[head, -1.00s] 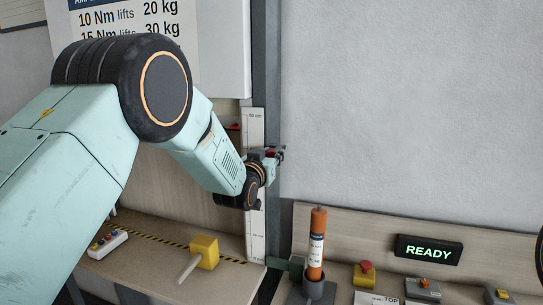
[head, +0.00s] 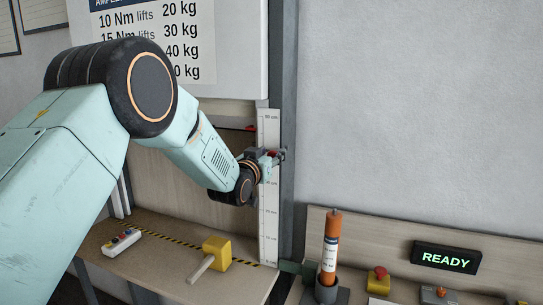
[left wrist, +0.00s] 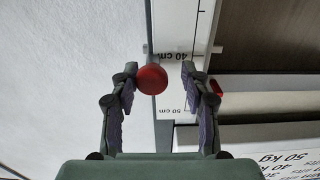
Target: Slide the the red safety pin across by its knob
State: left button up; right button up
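The red knob (left wrist: 152,79) of the safety pin is round and shows in the left wrist view in front of the post beside the white scale. My left gripper (left wrist: 158,72) is open, with its two fingers on either side of the knob. The knob is nearer the left finger; I cannot tell whether they touch. In the head view my left gripper (head: 277,156) is at the scale and post, with a bit of red at its fingers. Most of the pin is hidden. My right gripper is not in view.
The white scale (head: 268,220) runs down the post. Below are a bench with a yellow block (head: 218,251) with a handle and a button box (head: 122,242). To the right stand an orange cylinder (head: 331,240) and a READY display (head: 445,258). The grey wall at right is clear.

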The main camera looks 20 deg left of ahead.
pick_arm(q)
jog(key=shift+s+d, duration=0.15)
jog(key=shift+d, duration=0.15)
jog(key=shift+s, duration=0.15)
jog(key=s, duration=1.1)
jog(key=shift+s+a, duration=0.25)
jog(key=shift+a, duration=0.15)
jog(key=shift+d, duration=0.15)
